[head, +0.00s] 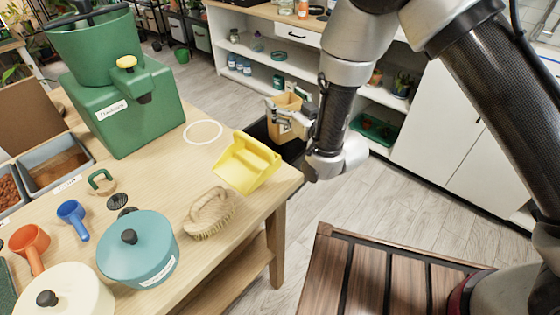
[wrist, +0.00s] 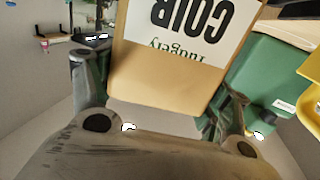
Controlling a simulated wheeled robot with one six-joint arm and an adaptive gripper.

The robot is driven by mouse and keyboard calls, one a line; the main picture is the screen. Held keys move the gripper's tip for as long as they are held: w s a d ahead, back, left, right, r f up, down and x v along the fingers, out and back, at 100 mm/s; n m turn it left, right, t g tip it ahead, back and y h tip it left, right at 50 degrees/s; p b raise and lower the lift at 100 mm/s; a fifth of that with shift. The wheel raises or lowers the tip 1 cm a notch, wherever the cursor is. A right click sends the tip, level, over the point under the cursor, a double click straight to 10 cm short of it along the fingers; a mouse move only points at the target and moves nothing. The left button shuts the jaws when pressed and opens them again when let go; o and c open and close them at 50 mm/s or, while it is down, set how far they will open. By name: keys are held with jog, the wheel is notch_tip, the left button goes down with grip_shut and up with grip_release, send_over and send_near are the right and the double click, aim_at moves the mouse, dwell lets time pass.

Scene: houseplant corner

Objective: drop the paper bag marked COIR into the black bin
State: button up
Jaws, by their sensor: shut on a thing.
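My gripper (head: 292,116) is shut on the tan paper bag (head: 287,101), in the air just beyond the far right corner of the table. In the wrist view the bag (wrist: 165,80) fills the space between the two fingers, and its white label reads COIR upside down. The black bin (head: 261,130) shows as a dark shape behind the table corner, below the bag. The table and my arm hide much of the bin. From this angle I cannot tell whether the bag is fully over its opening.
A yellow dustpan (head: 246,161) lies at the table's right edge, near a brush (head: 211,212). A green machine (head: 124,105) and a teal pot (head: 138,248) also stand on the table. White shelves (head: 255,46) stand behind. Open floor (head: 392,195) lies to the right.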

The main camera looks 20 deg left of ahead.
jog(key=o, duration=1.3)
jog(key=shift+d, duration=0.1)
jog(key=v, duration=1.1)
jog(key=shift+s+d, duration=0.3)
